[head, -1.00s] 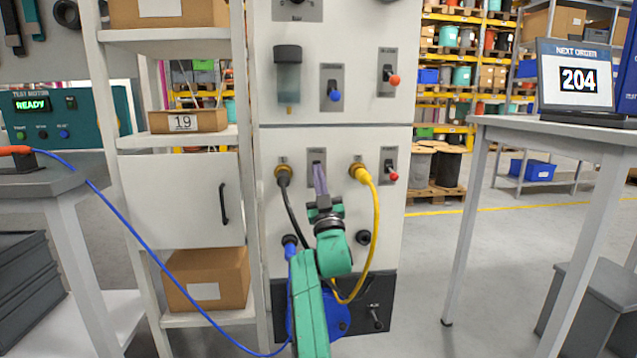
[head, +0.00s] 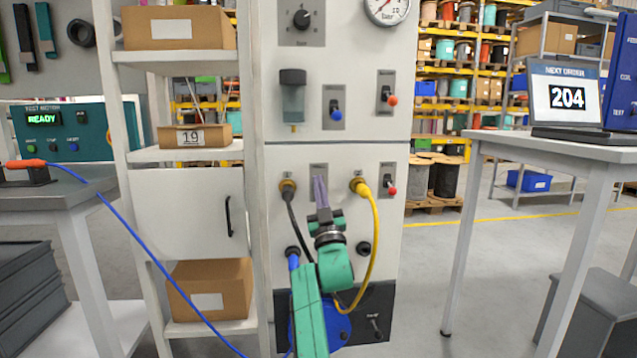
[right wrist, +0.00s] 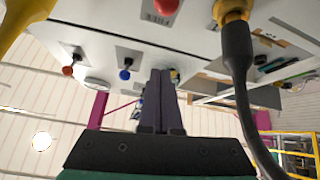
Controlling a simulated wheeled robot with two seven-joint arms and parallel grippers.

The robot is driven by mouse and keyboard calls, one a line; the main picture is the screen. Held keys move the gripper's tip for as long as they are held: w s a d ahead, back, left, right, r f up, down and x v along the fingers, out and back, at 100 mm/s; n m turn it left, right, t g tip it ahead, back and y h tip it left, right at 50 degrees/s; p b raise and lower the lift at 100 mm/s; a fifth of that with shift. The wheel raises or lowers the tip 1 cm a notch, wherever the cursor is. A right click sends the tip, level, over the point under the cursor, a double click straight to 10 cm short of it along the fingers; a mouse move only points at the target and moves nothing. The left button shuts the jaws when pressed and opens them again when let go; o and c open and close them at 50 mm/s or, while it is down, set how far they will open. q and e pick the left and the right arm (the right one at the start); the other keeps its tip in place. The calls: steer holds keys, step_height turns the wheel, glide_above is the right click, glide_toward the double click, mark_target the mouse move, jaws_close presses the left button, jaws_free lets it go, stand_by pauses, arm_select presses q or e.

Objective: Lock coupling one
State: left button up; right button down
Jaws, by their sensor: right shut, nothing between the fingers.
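A brass coupling (head: 288,185) on the left of the white panel holds a black cable's plug; it also shows in the right wrist view (right wrist: 232,12) with its black plug. A second brass coupling (head: 357,184) to the right holds a yellow cable. Between them is a small grey lever plate (head: 318,168), mostly hidden by my right gripper (head: 320,182). The right wrist view shows a red knob (right wrist: 165,5) there, beyond the fingertips. My right gripper is shut and empty, fingers pointing at the panel. It also shows in the right wrist view (right wrist: 160,75). My left gripper is out of view.
A red-knobbed lever (head: 391,190) is right of the yellow plug. Blue-knobbed (head: 336,115) and orange-knobbed (head: 391,99) levers are above. A shelf with boxes (head: 205,215) stands left, and a table (head: 560,135) with a laptop stands right. Open floor lies between panel and table.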

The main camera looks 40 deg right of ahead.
steer(key=s+a+f, duration=0.1)
steer(key=s+f, duration=0.2)
steer(key=f, duration=0.4)
steer(key=shift+s+a+f, duration=0.25)
steer(key=shift+s+a, duration=0.1)
steer(key=shift+s, duration=0.05)
